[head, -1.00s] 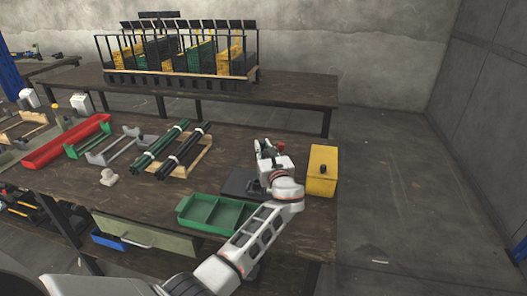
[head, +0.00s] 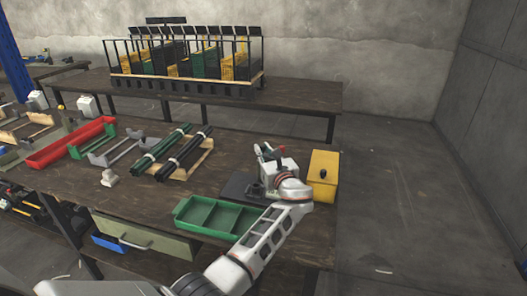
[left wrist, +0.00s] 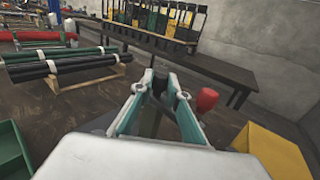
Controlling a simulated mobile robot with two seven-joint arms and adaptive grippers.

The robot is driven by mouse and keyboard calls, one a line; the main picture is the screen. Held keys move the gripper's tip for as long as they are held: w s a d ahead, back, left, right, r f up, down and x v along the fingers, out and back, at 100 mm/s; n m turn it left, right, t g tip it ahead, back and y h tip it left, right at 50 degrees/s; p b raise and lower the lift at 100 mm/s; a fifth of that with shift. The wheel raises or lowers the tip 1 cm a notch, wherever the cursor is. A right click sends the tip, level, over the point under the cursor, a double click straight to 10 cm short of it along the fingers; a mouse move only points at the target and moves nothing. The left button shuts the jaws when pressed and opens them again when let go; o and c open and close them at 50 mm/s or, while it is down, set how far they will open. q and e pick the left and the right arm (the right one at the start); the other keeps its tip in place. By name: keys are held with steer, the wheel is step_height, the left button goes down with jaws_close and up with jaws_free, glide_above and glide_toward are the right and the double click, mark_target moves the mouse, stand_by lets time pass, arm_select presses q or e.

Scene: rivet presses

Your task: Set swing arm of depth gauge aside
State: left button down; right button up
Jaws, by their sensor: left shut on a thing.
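My left gripper (head: 265,153) is over the press with the dark base plate (head: 240,187), at the right end of the workbench. In the left wrist view its two teal-and-grey fingers (left wrist: 160,82) come close together around a thin dark piece (left wrist: 157,100), which I take to be the depth gauge's swing arm. The gripper and arm cover much of the press, so the gauge's mount is hidden. A red knob (left wrist: 207,98) stands just right of the fingers in the left wrist view. My right gripper is not in view.
A yellow box (head: 323,178) stands close right of the press. A green divided tray (head: 218,216) lies at the front edge. Bundled dark rods (head: 183,152) lie on a wooden rack to the left. Bare bench top lies between rods and tray.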

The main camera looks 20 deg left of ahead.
mark_target(264, 156)
arm_select(q)
steer(key=shift+f, duration=0.1)
steer(key=c, duration=2.2)
jaws_free()
step_height(264, 156, up, 10)
steer(key=shift+r, duration=0.1)
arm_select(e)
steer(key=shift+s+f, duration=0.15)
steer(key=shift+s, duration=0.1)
